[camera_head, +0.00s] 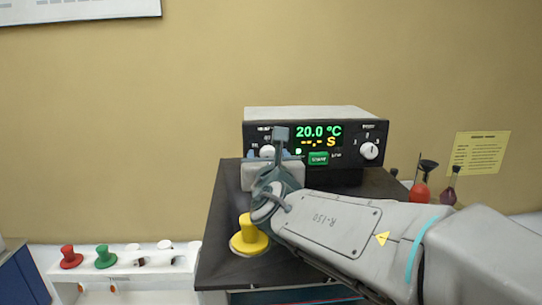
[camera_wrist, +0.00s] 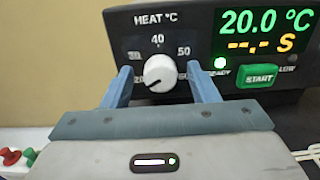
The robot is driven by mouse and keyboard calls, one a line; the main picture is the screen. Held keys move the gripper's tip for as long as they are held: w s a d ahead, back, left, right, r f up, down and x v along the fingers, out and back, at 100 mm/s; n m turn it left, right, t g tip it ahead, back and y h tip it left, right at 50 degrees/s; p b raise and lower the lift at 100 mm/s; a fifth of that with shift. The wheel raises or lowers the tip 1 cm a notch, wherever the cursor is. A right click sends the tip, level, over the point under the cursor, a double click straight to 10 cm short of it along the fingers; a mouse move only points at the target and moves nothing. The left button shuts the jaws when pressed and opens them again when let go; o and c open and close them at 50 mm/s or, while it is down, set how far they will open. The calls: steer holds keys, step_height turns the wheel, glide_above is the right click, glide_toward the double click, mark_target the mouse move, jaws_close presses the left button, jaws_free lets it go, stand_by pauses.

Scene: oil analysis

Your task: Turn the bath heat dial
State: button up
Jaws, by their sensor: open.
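The bath unit (camera_head: 315,115) is a black-fronted box with a pale top, standing on a dark bench. Its display (camera_wrist: 264,30) reads 20.0 °C, with dashes and an S below. The heat dial (camera_wrist: 160,73) is a white round knob under the label HEAT °C, its pointer line toward the 20 mark at lower left. My gripper (camera_wrist: 163,85) is open, with one blue finger on each side of the dial. The fingers look apart from the knob; their exact depth is hard to tell. In the head view my gripper partly hides the dial (camera_head: 267,151).
A green START button (camera_wrist: 258,77) and a lit READY lamp are right of the dial. Another white knob (camera_head: 369,151) is at the unit's right. A yellow knobbed object (camera_head: 250,236) stands on the bench (camera_head: 218,225) below my wrist. Flasks (camera_head: 421,188) stand at right.

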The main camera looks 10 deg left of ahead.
steer(key=c, duration=1)
steer(key=shift+f+m+b, duration=0.15)
steer(key=shift+m+b, duration=0.15)
steer(key=shift+b, duration=0.2)
steer(key=shift+m+b, duration=10.5)
